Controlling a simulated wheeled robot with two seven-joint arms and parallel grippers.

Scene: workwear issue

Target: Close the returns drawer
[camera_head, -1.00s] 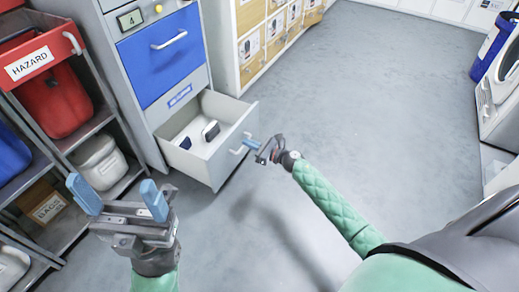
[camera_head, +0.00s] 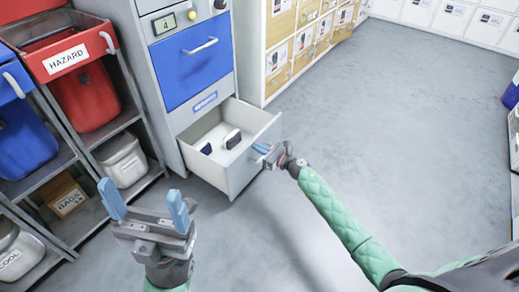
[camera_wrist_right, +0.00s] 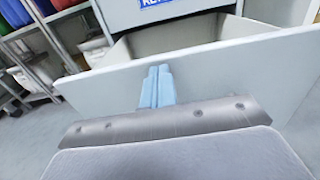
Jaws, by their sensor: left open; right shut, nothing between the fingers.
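The returns drawer (camera_head: 238,176) is a pale grey drawer low in the grey cabinet, pulled well out, with a blue label (camera_head: 205,101) above it. Two small dark-and-white items (camera_head: 232,139) lie inside. Its front panel also shows in the right wrist view (camera_wrist_right: 225,75). My right gripper (camera_head: 259,148) is shut and empty, its blue fingertips in front of the outer face of that panel. In the right wrist view the fingertips (camera_wrist_right: 158,70) overlap the panel; I cannot tell whether they touch. The drawer's handle is hidden. My left gripper (camera_head: 141,188) is open and empty, left of the drawer.
A closed blue drawer (camera_head: 192,66) is above the returns drawer. A shelf rack with a red HAZARD bin (camera_head: 85,95), a blue bin (camera_head: 24,140) and a white tub (camera_head: 121,160) stands to the left. The grey floor (camera_head: 390,130) to the right is clear.

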